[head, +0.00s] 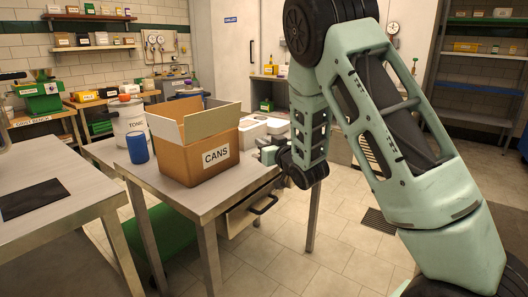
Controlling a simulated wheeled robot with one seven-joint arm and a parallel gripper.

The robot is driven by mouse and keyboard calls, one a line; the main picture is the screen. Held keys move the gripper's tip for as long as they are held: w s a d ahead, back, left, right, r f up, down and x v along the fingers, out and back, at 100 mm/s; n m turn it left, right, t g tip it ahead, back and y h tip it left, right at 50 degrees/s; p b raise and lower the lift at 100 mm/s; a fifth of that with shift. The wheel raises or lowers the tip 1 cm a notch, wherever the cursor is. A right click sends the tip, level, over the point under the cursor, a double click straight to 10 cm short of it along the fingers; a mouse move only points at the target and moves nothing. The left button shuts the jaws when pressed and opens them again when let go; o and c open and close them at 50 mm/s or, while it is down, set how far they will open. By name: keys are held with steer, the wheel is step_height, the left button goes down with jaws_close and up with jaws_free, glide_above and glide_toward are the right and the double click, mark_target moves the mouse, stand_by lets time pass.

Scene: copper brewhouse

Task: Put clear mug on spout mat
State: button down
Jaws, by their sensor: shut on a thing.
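My gripper (268,148) is at the far right edge of the middle steel table, just right of the cardboard box. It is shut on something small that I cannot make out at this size. I cannot pick out the clear mug anywhere in the head view. A flat dark mat (32,198) lies on the left steel table, well to the left of my gripper. No label shows on it, so I cannot tell if it is the spout mat.
The middle table (165,195) bears an open CANS box (196,160), a blue cup (138,148), and white containers (262,126) behind. A white TONIC tub (130,126) is beyond. A drawer with a black handle (262,205) sticks out at the table's right.

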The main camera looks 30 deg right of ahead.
steer(key=s+p, duration=1.7)
steer(key=s, duration=0.1)
steer(key=shift+a+p, duration=0.35)
steer(key=shift+f, duration=0.15)
